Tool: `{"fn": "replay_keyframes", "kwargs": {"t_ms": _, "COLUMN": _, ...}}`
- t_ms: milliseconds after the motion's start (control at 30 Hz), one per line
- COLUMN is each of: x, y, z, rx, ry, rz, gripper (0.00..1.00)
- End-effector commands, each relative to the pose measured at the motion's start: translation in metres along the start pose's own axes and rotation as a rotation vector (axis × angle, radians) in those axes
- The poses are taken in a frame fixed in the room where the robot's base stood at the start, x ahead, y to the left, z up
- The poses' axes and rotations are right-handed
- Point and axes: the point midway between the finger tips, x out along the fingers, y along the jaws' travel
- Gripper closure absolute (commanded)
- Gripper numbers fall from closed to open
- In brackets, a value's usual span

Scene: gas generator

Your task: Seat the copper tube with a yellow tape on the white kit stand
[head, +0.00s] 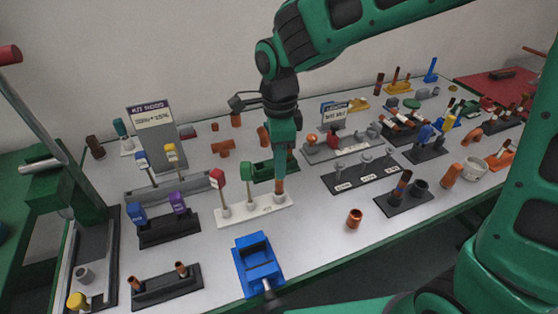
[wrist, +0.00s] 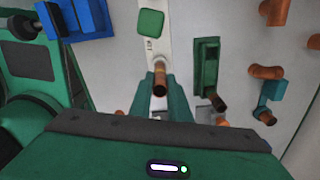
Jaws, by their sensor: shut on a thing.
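A copper tube (head: 280,188) is gripped upright between the fingers of my gripper (head: 282,172). Its lower end is at the right end of the white kit stand (head: 235,213); I cannot tell whether it is fully down in its place. The stand also bears a red-topped post (head: 218,181) at its left and a green-topped post (head: 247,171) at its middle. In the wrist view the tube (wrist: 160,85) shows between the green fingers (wrist: 160,95), over the end of the white stand (wrist: 155,28).
A dark green holder (head: 272,172) stands close behind the gripper. A blue vise (head: 258,265) is in front, and a loose copper piece (head: 354,218) lies front right. A black stand with blue and purple tops (head: 168,230) is at left. Bare table lies right of the white stand.

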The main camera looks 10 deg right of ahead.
Motion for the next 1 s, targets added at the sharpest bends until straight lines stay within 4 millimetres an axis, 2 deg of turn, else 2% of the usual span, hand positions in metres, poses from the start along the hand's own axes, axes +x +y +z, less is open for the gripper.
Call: {"fn": "replay_keyframes", "kwargs": {"t_ms": 1000, "x": 0.022, "y": 0.0, "z": 0.0, "rx": 0.0, "ry": 0.0, "rz": 0.0, "gripper": 1.0}}
